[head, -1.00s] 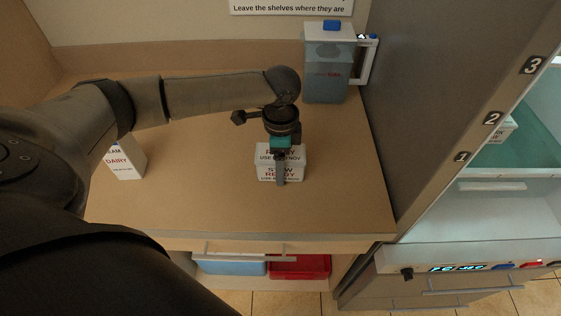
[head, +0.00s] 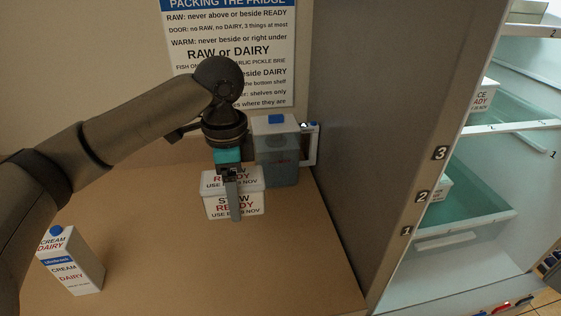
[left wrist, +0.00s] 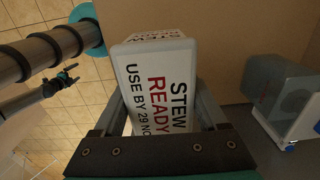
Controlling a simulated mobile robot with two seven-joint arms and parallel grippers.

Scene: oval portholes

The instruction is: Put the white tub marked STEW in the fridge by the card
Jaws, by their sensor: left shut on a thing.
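The white tub (head: 250,205) is marked STEW, READY and a use-by date in November. My left gripper (head: 231,190) is shut on it from above, one finger across its front face. The tub appears lifted above the wooden counter, in front of the pitcher. In the left wrist view the tub's marked face (left wrist: 158,90) fills the middle between the fingers. The fridge (head: 440,275) stands open at the right, with shelves and teal bins inside. The card (head: 230,45) on the back wall carries packing rules; my left arm hides part of it.
A pitcher (head: 275,150) with a blue lid stands just behind the tub, against the grey fridge side (head: 365,110). A CREAM DAIRY carton (head: 75,265) stands at the left. White tubs (head: 483,97) are inside the fridge. The middle of the counter (head: 160,260) is clear.

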